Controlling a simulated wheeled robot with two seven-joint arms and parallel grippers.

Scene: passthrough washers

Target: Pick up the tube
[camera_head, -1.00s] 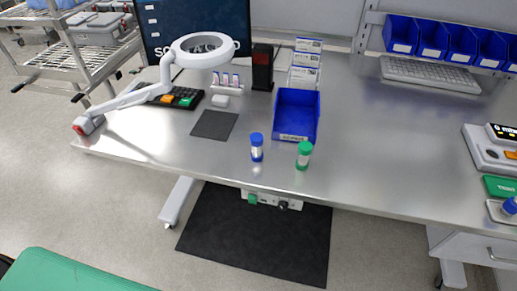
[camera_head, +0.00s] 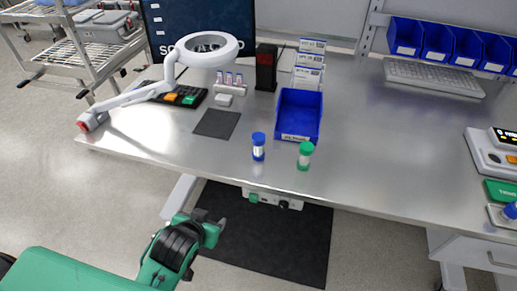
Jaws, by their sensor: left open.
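A tube with a blue cap (camera_head: 258,146) stands upright on the steel table, near its front edge. A tube with a green cap (camera_head: 305,156) stands upright to its right. A further blue-capped piece (camera_head: 510,211) shows at the right edge, partly cut off. My left gripper (camera_head: 217,228) is open and empty, below and in front of the table edge, well short of both tubes. My right gripper is not in view.
A blue bin (camera_head: 299,116) stands just behind the tubes. A dark pad (camera_head: 217,123) lies to their left, with a ring-lamp magnifier (camera_head: 205,48) behind it. A black mat (camera_head: 290,250) lies on the floor.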

